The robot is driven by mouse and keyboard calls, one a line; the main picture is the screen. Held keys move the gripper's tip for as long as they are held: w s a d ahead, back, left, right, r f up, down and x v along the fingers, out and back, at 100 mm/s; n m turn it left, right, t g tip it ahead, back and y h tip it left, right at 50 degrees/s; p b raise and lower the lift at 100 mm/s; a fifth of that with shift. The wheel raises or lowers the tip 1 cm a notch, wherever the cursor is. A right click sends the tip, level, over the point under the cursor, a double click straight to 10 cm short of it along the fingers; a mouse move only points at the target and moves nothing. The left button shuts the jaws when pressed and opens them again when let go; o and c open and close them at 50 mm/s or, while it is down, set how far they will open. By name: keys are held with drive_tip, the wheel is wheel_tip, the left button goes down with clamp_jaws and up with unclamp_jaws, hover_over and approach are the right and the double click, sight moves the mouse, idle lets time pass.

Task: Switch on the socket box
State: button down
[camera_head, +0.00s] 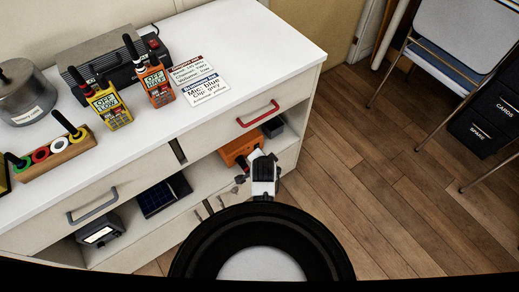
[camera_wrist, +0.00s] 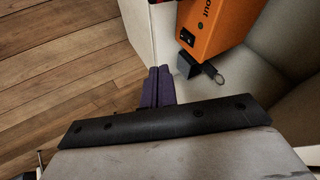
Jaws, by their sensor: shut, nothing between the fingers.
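An orange box (camera_head: 241,148) sits in the open cubby under the red-handled drawer. In the wrist view the orange box (camera_wrist: 213,25) shows part of a printed word and a small dark panel with round marks. I cannot read a full label, so whether this is the socket box is unclear. My gripper (camera_head: 259,157) is in front of this cubby and covers part of the box's lower right in the head view. In the wrist view the dark fingers of my gripper (camera_wrist: 159,72) are together and empty, beside the cubby's pale edge and apart from the box.
A dark block with a ring (camera_wrist: 205,69) lies beside the orange box. The red drawer handle (camera_head: 258,114) juts out above the cubby. Yellow (camera_head: 107,103) and orange (camera_head: 155,82) radios stand on the white counter.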

drive_tip(key=x, duration=0.4)
drive_tip(key=w+a+x, duration=0.1)
drive_tip(key=x, duration=0.2)
drive_tip(key=a+r+x, duration=0.1)
drive_tip(key=x, duration=0.3)
drive_tip(key=shift+w+f, duration=0.25)
drive_tip(key=shift+w, duration=0.25)
drive_tip(key=shift+w+a+f, duration=0.1)
drive_tip(key=shift+w+a, duration=0.1)
drive_tip(key=shift+w, duration=0.1)
drive_tip(key=shift+w+a+f, duration=0.2)
drive_tip(key=shift+w, duration=0.05)
drive_tip(key=shift+r, duration=0.25)
